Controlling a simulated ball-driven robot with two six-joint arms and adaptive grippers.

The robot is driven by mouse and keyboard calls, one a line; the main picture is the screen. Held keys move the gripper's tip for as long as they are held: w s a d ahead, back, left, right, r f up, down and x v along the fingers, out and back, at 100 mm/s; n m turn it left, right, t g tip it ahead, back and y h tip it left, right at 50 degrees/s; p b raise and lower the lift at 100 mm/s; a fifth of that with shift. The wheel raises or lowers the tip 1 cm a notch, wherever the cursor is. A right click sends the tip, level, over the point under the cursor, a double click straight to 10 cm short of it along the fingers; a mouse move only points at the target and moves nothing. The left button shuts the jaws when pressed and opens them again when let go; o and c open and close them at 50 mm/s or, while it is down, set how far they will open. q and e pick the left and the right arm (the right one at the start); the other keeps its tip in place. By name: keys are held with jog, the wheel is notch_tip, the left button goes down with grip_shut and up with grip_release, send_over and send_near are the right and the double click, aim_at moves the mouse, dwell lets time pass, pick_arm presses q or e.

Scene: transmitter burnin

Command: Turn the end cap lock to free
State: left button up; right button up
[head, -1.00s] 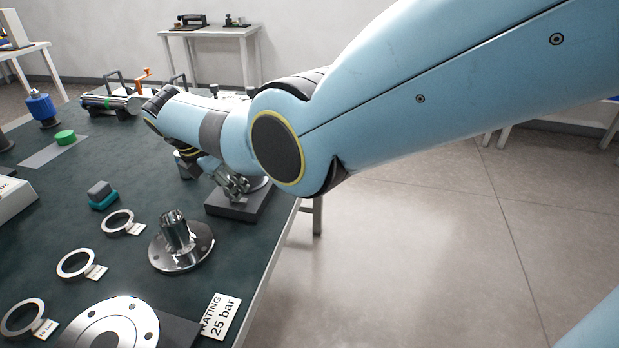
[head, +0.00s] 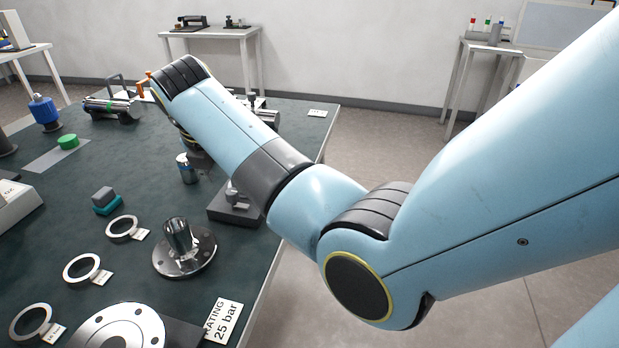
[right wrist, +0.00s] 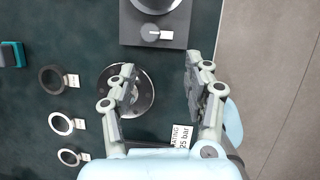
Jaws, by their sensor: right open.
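A dark block (head: 222,213) stands near the table's right edge in the head view, partly hidden by my right arm. I cannot tell whether this knob is the end cap lock, or read the tag. My right gripper (right wrist: 161,72) is open and empty, its fingers below the block in that view. In the head view it is mostly hidden behind my arm. My left gripper is out of view.
A silver flange (head: 184,253) with an upright stub stands near the block. Several rings (head: 81,269) lie to its left, with a 25 bar rating card (head: 223,321) in front. A small canister (head: 187,168) stands behind the block. A cylinder assembly (head: 108,106) lies farther back.

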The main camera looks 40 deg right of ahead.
jog(key=s+d+f+m+b, duration=0.1)
jog(key=s+f+m+b, duration=0.1)
jog(key=s+f+m, duration=0.6)
jog(key=s+d+f+m+y+b, duration=0.1)
jog(key=s+f+m+b, duration=0.1)
jog(key=s+f+m, duration=0.5)
jog(key=s+f, duration=0.5)
jog(key=f, duration=0.5)
jog(key=shift+s+d+f+m+g+y+b, duration=0.2)
jog(key=shift+s+m+g+y+b, duration=0.1)
jog(key=shift+m, duration=0.1)
jog(key=s+f+m, duration=0.3)
jog(key=s+f, duration=0.4)
jog(key=s, duration=0.4)
jog(key=s+d+f+m+g, duration=0.1)
jog(key=s+f+m, duration=0.2)
jog(key=s+f, duration=0.4)
jog(key=s+d+f+m, duration=0.1)
jog(key=s+f+m, duration=0.2)
jog(key=s+f, duration=0.4)
jog(key=shift+s+f+g+y, duration=0.3)
jog(key=shift+s+y, duration=0.1)
jog(key=shift+s, duration=3.4)
